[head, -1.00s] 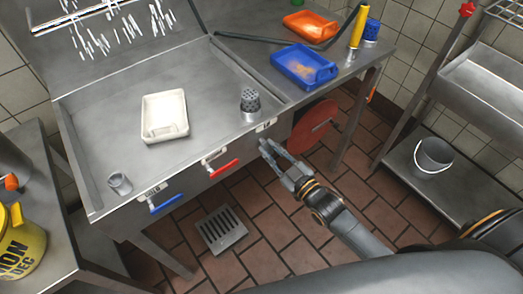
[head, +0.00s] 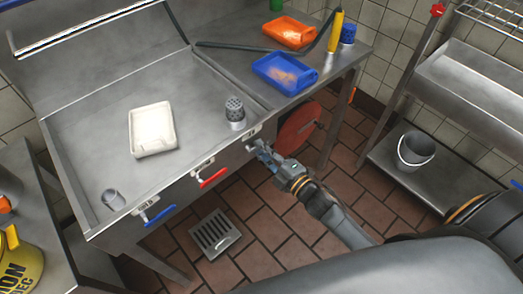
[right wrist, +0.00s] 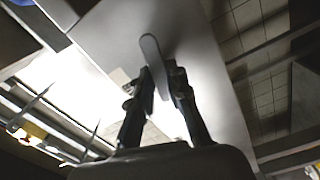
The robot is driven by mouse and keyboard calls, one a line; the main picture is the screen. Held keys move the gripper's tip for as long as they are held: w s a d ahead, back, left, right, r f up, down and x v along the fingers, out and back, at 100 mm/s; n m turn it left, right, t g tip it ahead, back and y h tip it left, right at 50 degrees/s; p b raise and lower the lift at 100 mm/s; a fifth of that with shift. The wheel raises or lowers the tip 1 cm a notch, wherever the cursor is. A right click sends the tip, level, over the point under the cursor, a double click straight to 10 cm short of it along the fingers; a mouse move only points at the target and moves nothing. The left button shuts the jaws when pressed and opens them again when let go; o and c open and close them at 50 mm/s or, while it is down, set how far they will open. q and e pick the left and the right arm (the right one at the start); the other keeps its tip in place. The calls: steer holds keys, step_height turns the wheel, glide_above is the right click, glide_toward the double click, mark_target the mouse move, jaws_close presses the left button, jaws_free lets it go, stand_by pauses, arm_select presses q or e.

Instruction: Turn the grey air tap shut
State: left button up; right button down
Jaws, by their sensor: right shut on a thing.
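The grey air tap's lever (right wrist: 150,55) shows in the right wrist view as a rounded grey bar between my two fingers. My right gripper (right wrist: 160,78) is shut on it. In the head view, my right gripper (head: 259,149) is at the front edge of the steel sink, just below a small label plate (head: 254,133). The tap is mostly hidden there behind the fingers. My left gripper is not in view.
A red tap handle (head: 212,178) and a blue one (head: 160,216) are to the left on the same front. A red disc (head: 298,128) is close behind my right gripper. A white tray (head: 152,129) and perforated cup (head: 235,110) stand in the basin.

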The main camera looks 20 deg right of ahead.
steer(key=shift+r+n, duration=0.15)
steer(key=shift+n, duration=0.6)
steer(key=shift+r+n, duration=0.15)
steer(key=shift+n, duration=0.6)
steer(key=c, duration=1.3)
jaws_free()
steer(key=v, duration=1.2)
steer(key=shift+r, duration=0.1)
